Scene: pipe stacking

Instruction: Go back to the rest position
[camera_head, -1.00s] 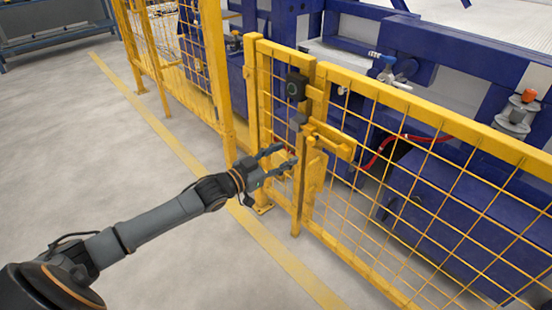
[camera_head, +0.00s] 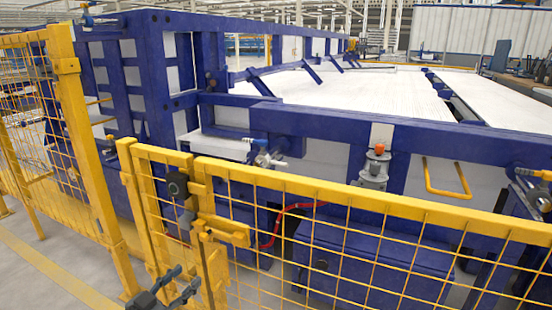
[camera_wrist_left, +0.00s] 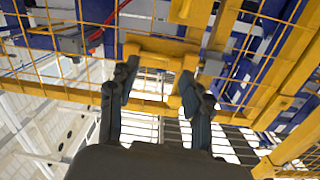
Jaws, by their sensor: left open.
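My left gripper (camera_head: 186,278) is at the lower left of the head view, in front of the yellow mesh gate (camera_head: 375,206). Its two dark fingers are apart, with nothing held. In the left wrist view the open fingers (camera_wrist_left: 159,76) point toward the gate's yellow handle (camera_wrist_left: 155,45), which lies across the space beyond the fingertips. The handle also shows in the head view (camera_head: 226,230), above and right of the gripper. The pictures do not settle how far apart they are. Most of my left arm is below the head view's edge. My right gripper is out of view.
The yellow fence (camera_head: 92,165) continues left of the gate. Behind it stands a large blue machine frame (camera_head: 350,122) with a white bed (camera_head: 340,92). A dark lock box (camera_head: 177,186) sits on the gate post. Open floor (camera_head: 25,270) shows at the lower left.

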